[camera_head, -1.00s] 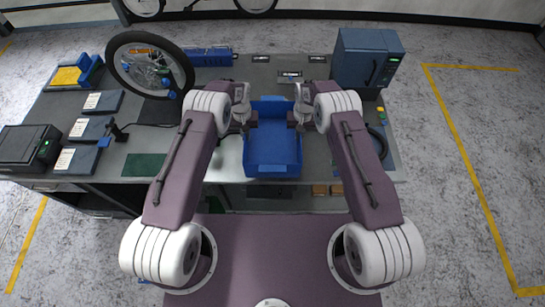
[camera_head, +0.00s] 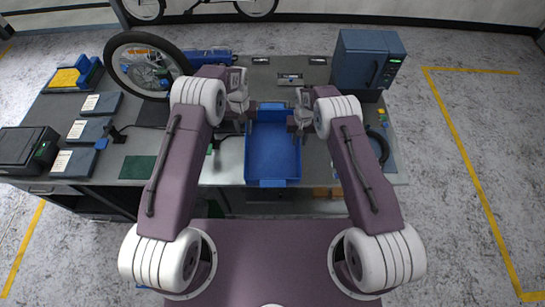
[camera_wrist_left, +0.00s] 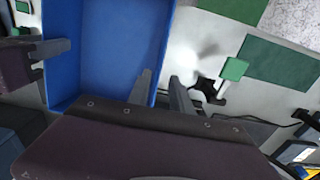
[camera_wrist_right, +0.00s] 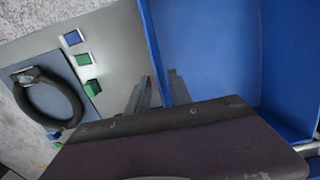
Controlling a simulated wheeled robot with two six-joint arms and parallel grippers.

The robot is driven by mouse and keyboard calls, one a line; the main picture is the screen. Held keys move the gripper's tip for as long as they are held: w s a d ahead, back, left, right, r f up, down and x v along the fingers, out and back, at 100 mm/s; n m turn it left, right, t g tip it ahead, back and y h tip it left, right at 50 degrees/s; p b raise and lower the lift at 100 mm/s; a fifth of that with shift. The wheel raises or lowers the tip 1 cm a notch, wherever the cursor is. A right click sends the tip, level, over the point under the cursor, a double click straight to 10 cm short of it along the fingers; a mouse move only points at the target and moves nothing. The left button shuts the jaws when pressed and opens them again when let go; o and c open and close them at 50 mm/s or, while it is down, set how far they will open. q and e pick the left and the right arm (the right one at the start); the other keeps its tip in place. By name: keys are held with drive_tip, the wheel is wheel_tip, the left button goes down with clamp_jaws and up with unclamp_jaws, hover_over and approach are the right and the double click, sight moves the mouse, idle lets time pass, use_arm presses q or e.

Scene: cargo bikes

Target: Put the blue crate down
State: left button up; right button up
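The blue crate (camera_head: 272,182) is empty and rests upright at the front edge of the grey workbench, between my two arms. It also shows in the left wrist view (camera_wrist_left: 105,40) and in the right wrist view (camera_wrist_right: 205,50). My left gripper (camera_head: 246,125) is at the crate's left wall, its fingers (camera_wrist_left: 161,82) on either side of the wall with a gap. My right gripper (camera_head: 297,124) is at the right wall, its fingers (camera_wrist_right: 160,78) straddling it, apart. Both look open; contact with the walls is hard to judge.
A bike wheel (camera_head: 113,62) stands at the back left. A blue-grey box (camera_head: 366,60) stands at the back right. A green mat (camera_head: 137,167) lies left of the crate. A black ring (camera_wrist_right: 52,105) lies to the right. A dark case (camera_head: 25,148) is at far left.

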drive_tip(key=shift+r, duration=0.45)
use_arm(q)
wheel_tip(320, 180, up, 4)
drive_tip(key=shift+r, duration=0.15)
use_arm(e)
wheel_tip(320, 180, up, 11)
